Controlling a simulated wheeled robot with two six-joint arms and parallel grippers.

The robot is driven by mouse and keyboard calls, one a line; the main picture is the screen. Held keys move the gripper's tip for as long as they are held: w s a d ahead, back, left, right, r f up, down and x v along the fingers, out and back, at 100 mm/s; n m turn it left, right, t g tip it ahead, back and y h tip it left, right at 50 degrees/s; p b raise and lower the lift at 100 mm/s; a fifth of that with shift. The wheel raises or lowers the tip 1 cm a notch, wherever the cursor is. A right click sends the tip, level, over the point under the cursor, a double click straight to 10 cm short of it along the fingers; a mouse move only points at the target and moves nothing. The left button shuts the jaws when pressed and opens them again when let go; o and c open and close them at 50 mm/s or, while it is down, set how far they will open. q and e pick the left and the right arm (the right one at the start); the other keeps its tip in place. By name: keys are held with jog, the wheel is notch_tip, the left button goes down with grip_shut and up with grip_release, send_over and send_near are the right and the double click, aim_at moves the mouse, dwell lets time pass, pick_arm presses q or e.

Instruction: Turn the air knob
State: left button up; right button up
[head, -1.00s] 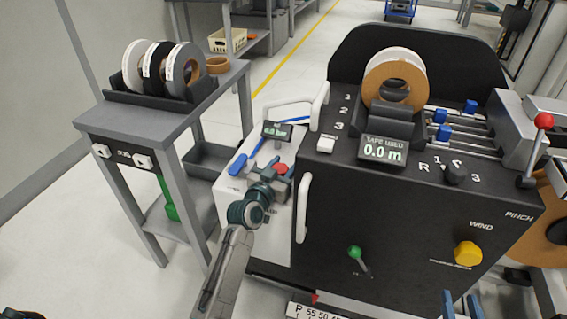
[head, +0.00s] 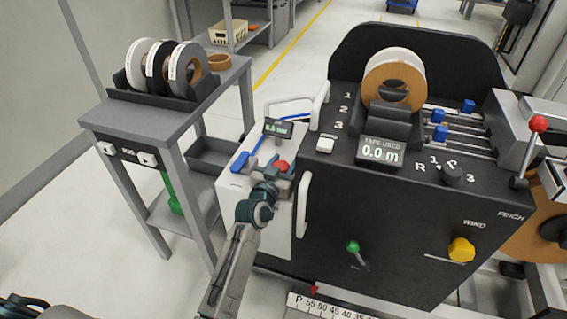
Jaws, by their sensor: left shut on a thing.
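The red air knob (head: 282,166) sits on the white unit (head: 232,186) at the left of the black machine. A small dark display (head: 277,128) stands behind it; its digits are too blurred to read. My left gripper (head: 274,176) reaches in from below and is shut on the red knob; its fingers are small and partly hidden by the wrist. My right gripper is not in view.
A blue handle (head: 241,160) lies just left of the knob. The black machine (head: 400,230) with a white handle (head: 303,205) stands close on the right. A grey table (head: 150,122) with tape rolls is at the left.

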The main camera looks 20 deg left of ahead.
pick_arm(q)
jog(key=o, duration=1)
jog(key=s+a, duration=0.1)
jog(key=s, duration=0.9)
jog(key=shift+s, duration=0.4)
jog(key=shift+a, duration=0.1)
